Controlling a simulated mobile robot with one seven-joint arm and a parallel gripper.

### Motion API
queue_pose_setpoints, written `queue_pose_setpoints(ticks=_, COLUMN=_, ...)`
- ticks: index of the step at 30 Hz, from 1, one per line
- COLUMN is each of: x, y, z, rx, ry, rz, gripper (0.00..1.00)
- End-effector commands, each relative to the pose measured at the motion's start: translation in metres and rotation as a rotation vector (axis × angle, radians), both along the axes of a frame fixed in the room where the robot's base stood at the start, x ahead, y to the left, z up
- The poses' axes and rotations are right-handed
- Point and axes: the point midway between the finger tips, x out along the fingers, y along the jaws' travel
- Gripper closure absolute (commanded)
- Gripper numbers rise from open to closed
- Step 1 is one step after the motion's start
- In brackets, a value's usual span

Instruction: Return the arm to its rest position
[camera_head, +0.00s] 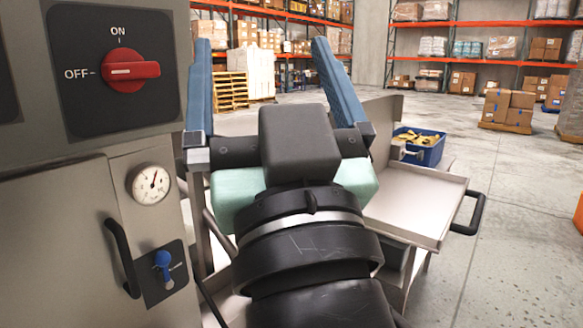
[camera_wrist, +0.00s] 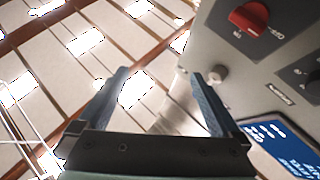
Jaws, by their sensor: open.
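My gripper (camera_head: 262,45) is raised in front of me in the head view, its two blue-grey fingers spread wide apart and pointing up. It is open, and nothing shows between the fingers. In the wrist view my gripper (camera_wrist: 158,75) is also open and empty, with the ceiling behind it. My black arm fills the lower middle of the head view and hides what lies behind it. The left finger stands close to the right edge of the grey machine cabinet (camera_head: 60,230); I cannot tell the exact gap.
The cabinet bears a red rotary switch (camera_head: 132,71) turned toward OFF, a gauge (camera_head: 150,183), a blue-handled valve (camera_head: 163,262) and a black handle (camera_head: 122,258). A steel tray (camera_head: 415,205) and a blue bin (camera_head: 428,155) stand right. Open floor (camera_head: 520,190) lies further right.

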Motion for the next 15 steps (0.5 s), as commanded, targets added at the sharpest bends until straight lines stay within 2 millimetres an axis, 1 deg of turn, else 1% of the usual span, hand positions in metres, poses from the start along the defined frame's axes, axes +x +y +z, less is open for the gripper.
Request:
queue_pose_setpoints(ticks=1, x=-0.011, y=-0.003, z=0.008, rx=0.010, ry=-0.043, rz=-0.050, gripper=0.00)
queue_pose_setpoints(ticks=5, x=-0.042, y=-0.016, z=0.028, rx=0.034, ry=-0.155, rz=-0.181, gripper=0.00)
queue_pose_setpoints(ticks=6, x=-0.052, y=-0.020, z=0.034, rx=0.040, ry=-0.189, rz=-0.219, gripper=0.00)
queue_pose_setpoints(ticks=7, x=-0.048, y=-0.020, z=0.054, rx=0.039, ry=-0.180, rz=-0.212, gripper=0.00)
queue_pose_setpoints(ticks=14, x=-0.046, y=-0.020, z=0.120, rx=0.037, ry=-0.173, rz=-0.211, gripper=0.00)
queue_pose_setpoints(ticks=15, x=-0.046, y=-0.020, z=0.132, rx=0.037, ry=-0.173, rz=-0.211, gripper=0.00)
